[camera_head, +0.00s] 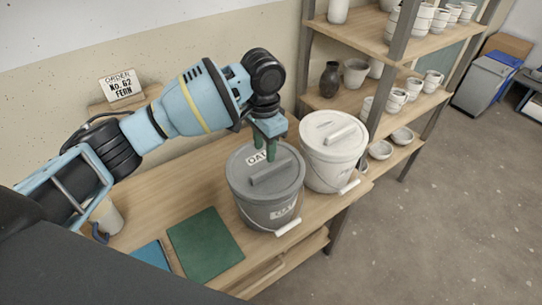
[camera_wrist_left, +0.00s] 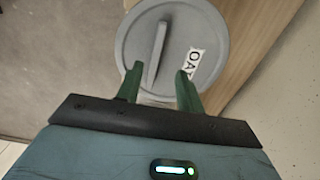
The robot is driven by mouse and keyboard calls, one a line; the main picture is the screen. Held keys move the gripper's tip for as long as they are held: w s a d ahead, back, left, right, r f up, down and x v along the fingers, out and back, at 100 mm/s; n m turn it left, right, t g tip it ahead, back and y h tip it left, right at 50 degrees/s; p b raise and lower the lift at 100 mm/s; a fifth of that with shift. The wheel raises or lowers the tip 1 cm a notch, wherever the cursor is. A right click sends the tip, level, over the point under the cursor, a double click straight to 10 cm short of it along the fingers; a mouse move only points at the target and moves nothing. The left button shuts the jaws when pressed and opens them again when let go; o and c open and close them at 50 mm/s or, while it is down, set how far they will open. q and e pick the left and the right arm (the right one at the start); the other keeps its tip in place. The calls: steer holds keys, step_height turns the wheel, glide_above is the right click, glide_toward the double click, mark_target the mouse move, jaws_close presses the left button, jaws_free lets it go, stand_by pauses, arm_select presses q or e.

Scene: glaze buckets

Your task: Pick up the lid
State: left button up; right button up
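A grey bucket (camera_head: 268,212) stands on the wooden bench with its grey lid (camera_head: 283,163) on top. The lid has a raised bar handle (camera_head: 276,173) and a white label reading "OA…". My left gripper (camera_head: 264,156) is over the lid's back part, its green fingers pointing down. In the left wrist view the lid (camera_wrist_left: 178,20) lies beyond the fingers. The gripper (camera_wrist_left: 158,76) is open and empty, with the bar handle (camera_wrist_left: 155,52) ahead, between the finger lines and apart from them. A white bucket with a white lid (camera_head: 334,132) stands to the right. My right gripper is not in view.
A green mat (camera_head: 206,246) and a blue item (camera_head: 151,256) lie left of the grey bucket. A mug (camera_head: 107,216) and an order card (camera_head: 122,86) are at the left. Shelves of pottery (camera_head: 405,45) stand behind the white bucket.

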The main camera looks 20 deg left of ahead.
mark_target(266, 170)
arm_select(q)
steer(key=shift+s+f, duration=0.15)
steer(key=shift+f, duration=0.05)
steer(key=shift+s+f, duration=0.15)
steer(key=shift+f, duration=1.15)
steer(key=shift+w+d+f, duration=0.1)
steer(key=shift+f, duration=1.1)
steer(key=shift+w+d+f, duration=0.1)
steer(key=shift+f, duration=1.05)
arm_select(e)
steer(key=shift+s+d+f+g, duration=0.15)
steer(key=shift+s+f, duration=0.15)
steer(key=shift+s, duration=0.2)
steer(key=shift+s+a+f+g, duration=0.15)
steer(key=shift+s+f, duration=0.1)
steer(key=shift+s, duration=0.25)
